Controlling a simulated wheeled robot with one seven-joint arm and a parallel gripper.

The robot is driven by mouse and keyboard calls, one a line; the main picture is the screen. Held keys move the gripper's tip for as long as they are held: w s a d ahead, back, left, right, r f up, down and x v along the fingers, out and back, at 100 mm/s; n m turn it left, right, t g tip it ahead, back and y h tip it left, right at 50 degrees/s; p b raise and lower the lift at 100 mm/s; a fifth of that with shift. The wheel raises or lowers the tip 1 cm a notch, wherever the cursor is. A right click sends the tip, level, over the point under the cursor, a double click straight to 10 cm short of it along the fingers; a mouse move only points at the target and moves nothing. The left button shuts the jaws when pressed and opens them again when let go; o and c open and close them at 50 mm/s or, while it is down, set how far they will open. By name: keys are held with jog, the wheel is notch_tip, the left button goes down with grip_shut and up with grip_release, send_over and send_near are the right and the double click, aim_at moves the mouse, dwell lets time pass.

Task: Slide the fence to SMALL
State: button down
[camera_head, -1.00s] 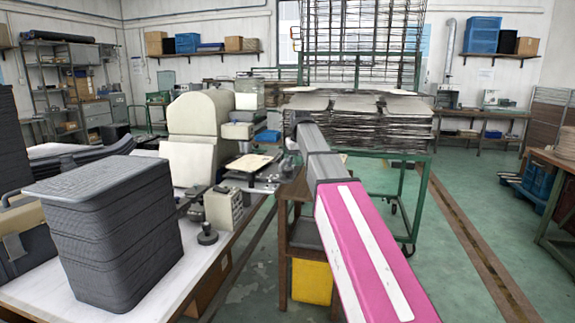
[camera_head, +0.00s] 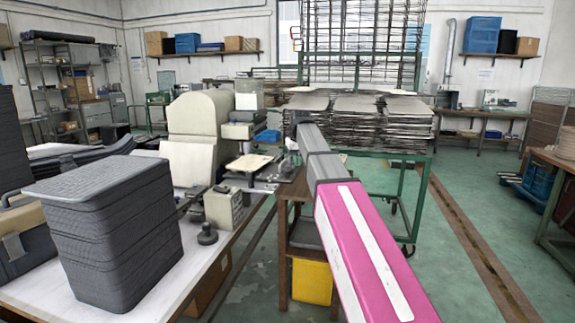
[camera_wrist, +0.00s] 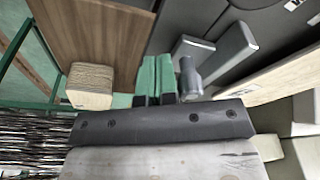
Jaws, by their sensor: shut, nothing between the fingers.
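My gripper (camera_wrist: 157,62) shows in the wrist view as two green fingers side by side, closed together with nothing between them. Just right of them is a grey upright post or knob (camera_wrist: 189,80). Beyond it stand grey plates (camera_wrist: 235,47), which look like the fence, though I cannot tell for sure. The fingers are very close to the post; I cannot tell whether they touch it. In the head view the gripper end is small, behind my pink and grey arm, beside the press machine (camera_head: 199,115). No SMALL marking is readable.
A wooden block (camera_wrist: 90,86) is left of the fingers, and a pale board edge (camera_wrist: 275,75) is at the right. In the head view, a stack of dark trays (camera_head: 115,235) stands on the white table (camera_head: 165,290). A green rack (camera_head: 400,200) stands behind my arm.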

aim_at(284, 161)
jog(key=shift+w+a, duration=0.1)
jog(key=shift+a, duration=0.15)
jog(key=shift+w+a, duration=0.35)
jog(key=shift+a, duration=0.65)
jog(key=shift+w+a, duration=0.3)
jog(key=shift+a, duration=0.75)
jog(key=shift+w+a, duration=0.35)
jog(key=shift+a, duration=0.65)
jog(key=shift+s+d, duration=0.1)
jog(key=shift+d, duration=0.1)
jog(key=shift+s+d, duration=0.1)
jog(key=shift+d, duration=0.3)
jog(key=shift+r, duration=3.5)
